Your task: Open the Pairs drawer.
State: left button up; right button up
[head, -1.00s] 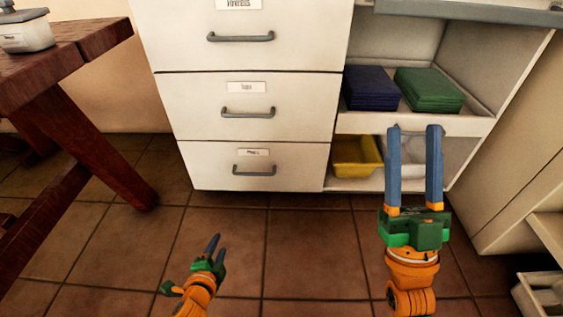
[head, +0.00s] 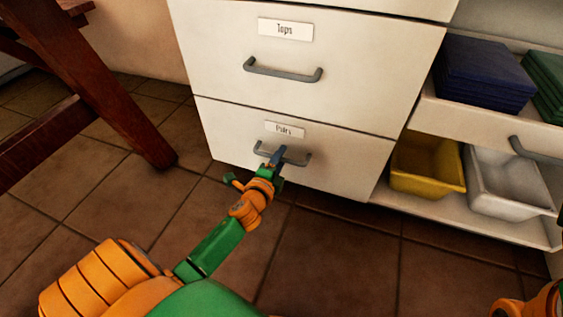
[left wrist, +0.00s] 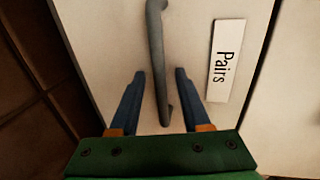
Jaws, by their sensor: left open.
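The Pairs drawer (head: 345,165) is the lowest white drawer of the cabinet in the head view, and its front is flush and closed. Its label (head: 285,129) sits above a grey bar handle (head: 300,160). My left gripper (head: 278,153) is at this handle. In the left wrist view, my left gripper (left wrist: 160,72) is open, with the handle (left wrist: 156,45) running between its two blue fingers, apart from both. The Pairs label (left wrist: 226,62) is to the right of the handle there. My right gripper (head: 534,152) shows only in part at the right edge.
The Tops drawer (head: 350,65) is above, closed, with its own handle (head: 283,70). Open shelves at right hold dark blue cloths (head: 484,72), a yellow bin (head: 427,165) and a white bin (head: 508,185). A wooden table leg (head: 110,105) stands left. The tiled floor before the drawer is clear.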

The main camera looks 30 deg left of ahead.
pick_arm(q)
jog(key=shift+w, duration=0.15)
grip_shut()
dwell(1.4)
